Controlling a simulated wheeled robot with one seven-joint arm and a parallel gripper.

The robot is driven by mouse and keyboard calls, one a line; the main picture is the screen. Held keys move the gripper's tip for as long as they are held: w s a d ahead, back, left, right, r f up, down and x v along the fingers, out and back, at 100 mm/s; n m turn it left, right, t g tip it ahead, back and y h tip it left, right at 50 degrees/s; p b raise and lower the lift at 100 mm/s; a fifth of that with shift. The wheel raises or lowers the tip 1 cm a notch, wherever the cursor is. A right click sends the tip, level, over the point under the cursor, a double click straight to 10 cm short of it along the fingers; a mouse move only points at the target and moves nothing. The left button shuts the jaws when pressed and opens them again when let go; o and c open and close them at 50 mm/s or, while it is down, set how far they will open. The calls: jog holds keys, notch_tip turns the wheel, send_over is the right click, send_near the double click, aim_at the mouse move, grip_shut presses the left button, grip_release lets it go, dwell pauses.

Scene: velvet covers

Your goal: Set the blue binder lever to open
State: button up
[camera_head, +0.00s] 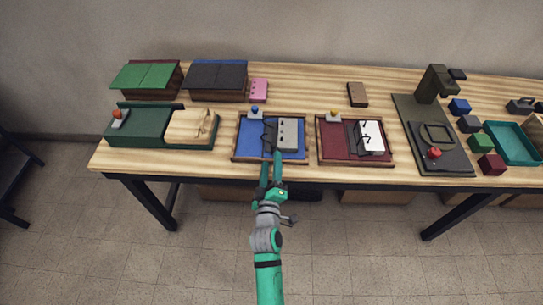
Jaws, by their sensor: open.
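The blue binder (250,147) lies on the table as a blue panel in a wooden frame, with dark rings and a grey punched block (288,132) on its right half. Its lever (255,113) has a blue knob on a pale base at the binder's top left. The lever's exact setting is too small to tell. My gripper (271,168) is open and empty at the binder's front edge, below the rings and well short of the lever. Whether it touches the binder cannot be told.
A green device (145,128) with a red knob and a wooden block stand to the left. A dark press (437,85) stands farther right.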

jog(key=s, duration=0.6)
jog(key=shift+s+r, duration=0.1)
jog(key=shift+d, duration=0.15)
jog(key=s+d+m+g, duration=0.2)
jog(key=s+m, duration=0.9)
jog(key=s, duration=2.3)
jog(key=shift+s+d+r+g, duration=0.25)
jog(key=shift+s+g, duration=0.05)
jog(key=shift+s, duration=0.1)
